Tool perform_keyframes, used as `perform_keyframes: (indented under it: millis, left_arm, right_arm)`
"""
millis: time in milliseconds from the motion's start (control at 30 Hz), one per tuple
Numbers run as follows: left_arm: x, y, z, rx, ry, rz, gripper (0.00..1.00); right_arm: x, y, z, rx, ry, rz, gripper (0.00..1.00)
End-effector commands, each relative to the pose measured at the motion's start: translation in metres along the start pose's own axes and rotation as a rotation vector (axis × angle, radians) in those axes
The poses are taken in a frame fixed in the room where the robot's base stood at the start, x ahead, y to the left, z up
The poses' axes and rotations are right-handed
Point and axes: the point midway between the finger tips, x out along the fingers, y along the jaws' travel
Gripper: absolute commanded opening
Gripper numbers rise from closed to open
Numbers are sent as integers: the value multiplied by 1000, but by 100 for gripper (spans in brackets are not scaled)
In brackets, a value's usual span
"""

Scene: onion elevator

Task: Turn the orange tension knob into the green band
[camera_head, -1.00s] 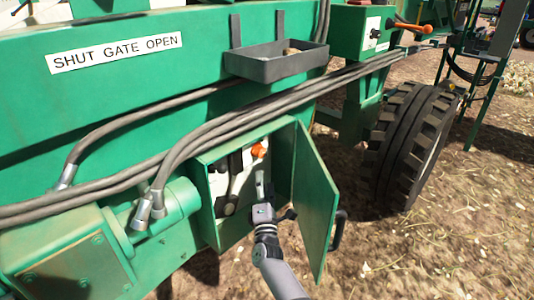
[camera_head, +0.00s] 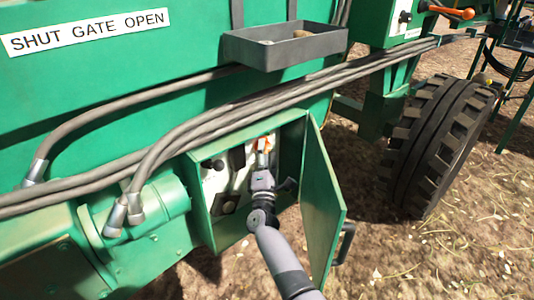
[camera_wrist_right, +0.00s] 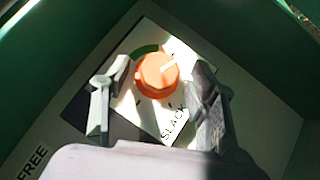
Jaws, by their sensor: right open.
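The orange tension knob (camera_wrist_right: 157,75) sits on a white dial plate (camera_wrist_right: 150,47) inside the green box, with a pale pointer mark toward its upper right. A green band (camera_wrist_right: 146,50) shows on the plate just above the knob, left of the pointer mark. The word SLACK is printed below the knob. My right gripper (camera_wrist_right: 160,80) is open, with one finger on each side of the knob; I cannot tell whether they touch it. In the head view the gripper (camera_head: 264,155) reaches into the box and mostly hides the knob (camera_head: 267,143). My left gripper is not in view.
The box's green door (camera_head: 322,205) stands open just right of my right arm, with a black handle (camera_head: 345,242). Thick grey hoses (camera_head: 220,122) run above the box. A grey tray (camera_head: 285,48) hangs higher up. A tyre (camera_head: 435,140) stands at the right.

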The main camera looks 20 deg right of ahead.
Motion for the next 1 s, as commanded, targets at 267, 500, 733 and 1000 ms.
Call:
perform_keyframes:
  millis: [267,500,733,1000]
  left_arm:
    - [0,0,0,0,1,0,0]
    - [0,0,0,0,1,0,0]
    - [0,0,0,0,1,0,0]
    - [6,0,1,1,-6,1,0]
  right_arm:
    - [0,0,0,0,0,0,39]
    - [0,0,0,0,0,0,23]
    - [0,0,0,0,0,0,8]
    - [1,-1,2,-31,-6,22,6]
